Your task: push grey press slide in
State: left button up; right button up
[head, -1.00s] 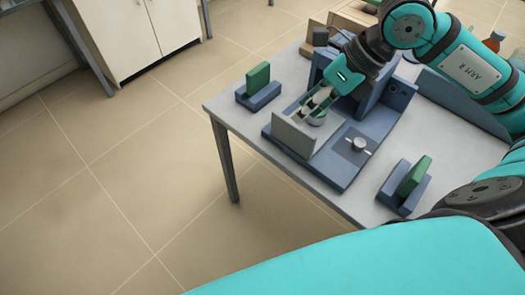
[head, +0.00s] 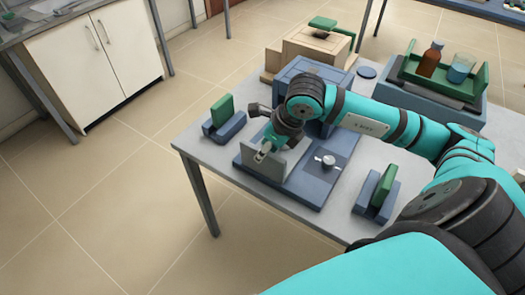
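The grey press slide (head: 270,167) appears to be the upright grey plate at the front left of the blue press (head: 313,187). My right arm comes in from the right and reaches across the press. My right gripper (head: 263,153) points down at the upper edge of the grey plate. Its fingertips are small and partly hidden, so I cannot tell whether they touch the plate or how far apart they are. The arm hides part of the press body. My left gripper is not in view.
Green pieces stand in blue holders left (head: 226,123) and right (head: 364,200) of the press. A silver knob (head: 326,161) sits on its base. Behind are a wooden box (head: 318,45) and a green tray (head: 478,88) with a brown bottle (head: 430,60) and beaker (head: 461,69).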

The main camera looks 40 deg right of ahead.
jog(key=shift+x, duration=1.3)
grip_shut()
